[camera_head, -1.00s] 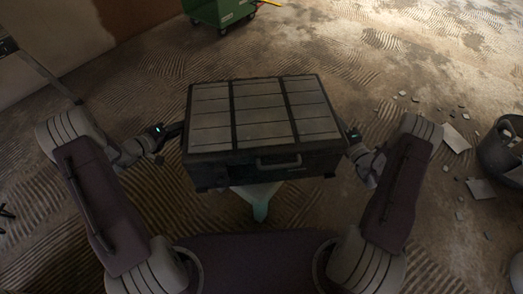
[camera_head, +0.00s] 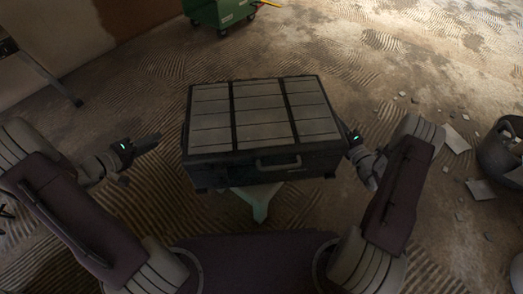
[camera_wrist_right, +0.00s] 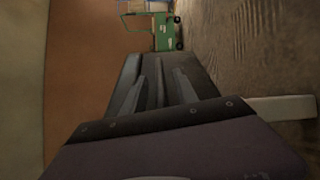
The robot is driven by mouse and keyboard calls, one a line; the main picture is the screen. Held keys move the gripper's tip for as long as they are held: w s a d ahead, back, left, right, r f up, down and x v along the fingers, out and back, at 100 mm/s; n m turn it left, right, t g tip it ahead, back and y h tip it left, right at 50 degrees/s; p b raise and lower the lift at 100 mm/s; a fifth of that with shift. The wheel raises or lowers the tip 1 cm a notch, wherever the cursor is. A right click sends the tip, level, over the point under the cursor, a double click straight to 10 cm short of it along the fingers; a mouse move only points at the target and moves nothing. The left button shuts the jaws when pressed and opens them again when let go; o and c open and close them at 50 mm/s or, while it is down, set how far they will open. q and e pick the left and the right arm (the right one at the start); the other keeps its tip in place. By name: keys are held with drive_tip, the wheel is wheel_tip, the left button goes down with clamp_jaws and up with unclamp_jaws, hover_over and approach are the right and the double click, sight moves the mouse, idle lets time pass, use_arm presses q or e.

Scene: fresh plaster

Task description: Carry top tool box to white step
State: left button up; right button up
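A dark tool box (camera_head: 262,113) with a grey slatted lid and a front handle stands level in the middle of the head view. A pale leg-like support (camera_head: 258,203) shows under it; what bears the box is mostly hidden. My left gripper (camera_head: 150,142) is apart from the box, to its left, with empty floor between; its finger gap is not clear. My right gripper (camera_head: 346,128) is at the box's right side, partly hidden. In the right wrist view its fingers (camera_wrist_right: 158,88) stand apart in front of a dark surface. I cannot make out a white step.
A green wheeled cart (camera_head: 220,12) stands at the back. A dark bucket (camera_head: 500,150) and scattered pale fragments (camera_head: 455,138) lie at the right. A long-legged stand (camera_head: 50,75) is at the far left. Ridged floor is open beyond the box.

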drive_tip(key=v, duration=1.1)
drive_tip(key=shift+s, duration=0.2)
drive_tip(key=shift+d, duration=0.1)
